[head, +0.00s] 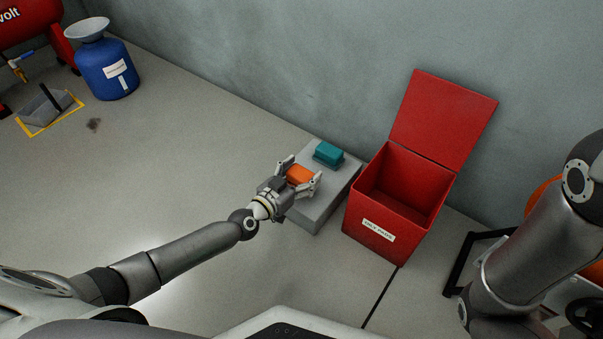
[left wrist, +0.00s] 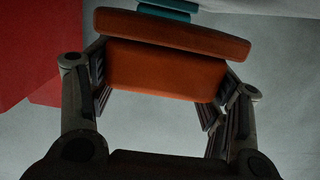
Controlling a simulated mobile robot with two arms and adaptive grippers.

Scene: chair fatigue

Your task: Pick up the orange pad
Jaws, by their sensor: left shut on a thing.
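The orange pad (head: 300,174) is between the fingers of my left gripper (head: 302,177), above or at the near part of a grey block. My left gripper is shut on the pad. In the left wrist view the pad (left wrist: 168,70) fills the space between the two fingers (left wrist: 160,95), one at each side. I cannot tell whether the pad touches the block beneath it. My right gripper is out of view; only part of my right arm shows at the right edge.
A teal pad (head: 328,153) lies on the grey block (head: 318,212), just beyond the orange pad. An open red bin (head: 376,226) with a raised lid (head: 440,120) stands right of the block. A blue drum (head: 104,72) stands far left. The floor left of the block is mostly clear.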

